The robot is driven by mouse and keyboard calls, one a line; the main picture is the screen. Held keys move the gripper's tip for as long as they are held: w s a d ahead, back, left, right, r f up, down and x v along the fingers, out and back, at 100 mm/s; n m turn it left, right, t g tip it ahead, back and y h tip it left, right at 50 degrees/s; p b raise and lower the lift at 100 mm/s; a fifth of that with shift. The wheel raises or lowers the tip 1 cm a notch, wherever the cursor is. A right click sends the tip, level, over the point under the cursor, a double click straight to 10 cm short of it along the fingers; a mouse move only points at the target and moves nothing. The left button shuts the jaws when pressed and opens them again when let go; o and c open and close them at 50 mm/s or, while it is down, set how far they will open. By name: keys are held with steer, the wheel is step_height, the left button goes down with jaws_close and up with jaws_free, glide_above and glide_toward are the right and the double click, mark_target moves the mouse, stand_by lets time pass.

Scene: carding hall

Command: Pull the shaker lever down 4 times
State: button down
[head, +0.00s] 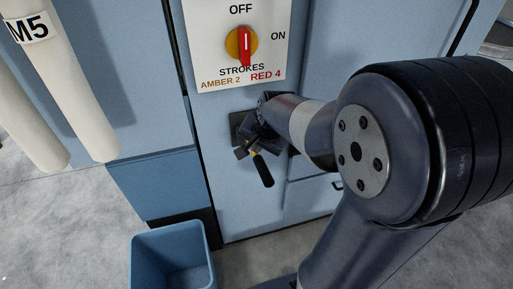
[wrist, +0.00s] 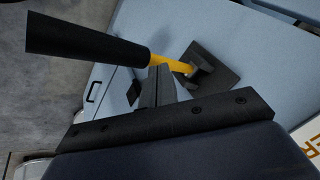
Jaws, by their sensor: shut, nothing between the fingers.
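The shaker lever has a black grip (head: 262,171) on a yellow shaft (wrist: 168,62). It comes out of a dark square mount (wrist: 222,66) on the blue cabinet front. In the head view the grip points down and out from the cabinet. My gripper (head: 254,143) is at the lever's mount, just above the grip, and hides most of the shaft there. In the wrist view my gripper's fingers (wrist: 154,88) are shut and empty, close beside the yellow shaft. I cannot tell whether they touch it.
A white sign (head: 219,70) above reads OFF, ON, STROKES, AMBER 2, RED 4. It carries a red knob on a yellow disc (head: 232,43). A blue open bin (head: 140,262) stands below left. Cream pipes (head: 68,75), one marked M5, are at left.

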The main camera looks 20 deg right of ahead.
mark_target(261, 160)
steer(key=shift+s+f+b, duration=0.3)
steer(key=shift+f+b, duration=0.3)
steer(key=shift+f, duration=0.2)
steer(key=shift+s+f+b, duration=0.3)
steer(key=shift+f+b, duration=0.35)
steer(key=shift+f, duration=0.15)
steer(key=shift+s+f+b, duration=0.3)
steer(key=shift+f+b, duration=0.3)
steer(key=shift+f, duration=0.2)
stand_by(1.5)
steer(key=shift+r, duration=0.1)
steer(key=shift+w+r+p, duration=0.5)
steer(key=shift+r+p, duration=0.55)
steer(key=shift+r, duration=0.2)
steer(key=shift+w+r+p, duration=0.45)
steer(key=shift+r+p, duration=0.6)
steer(key=shift+r, duration=0.2)
steer(key=shift+w+r+p, duration=0.5)
steer(key=shift+r+p, duration=0.55)
steer(key=shift+r, duration=0.2)
steer(key=shift+r, duration=0.1)
steer(key=shift+w+r+p, duration=0.3)
steer(key=shift+r+p, duration=0.35)
steer(key=shift+r, duration=0.1)
steer(key=shift+w+r+p, duration=0.25)
steer(key=shift+r+p, duration=0.4)
steer(key=shift+r, duration=0.1)
steer(key=shift+w+r+p, duration=0.3)
steer(key=shift+r+p, duration=0.35)
steer(key=shift+r, duration=0.1)
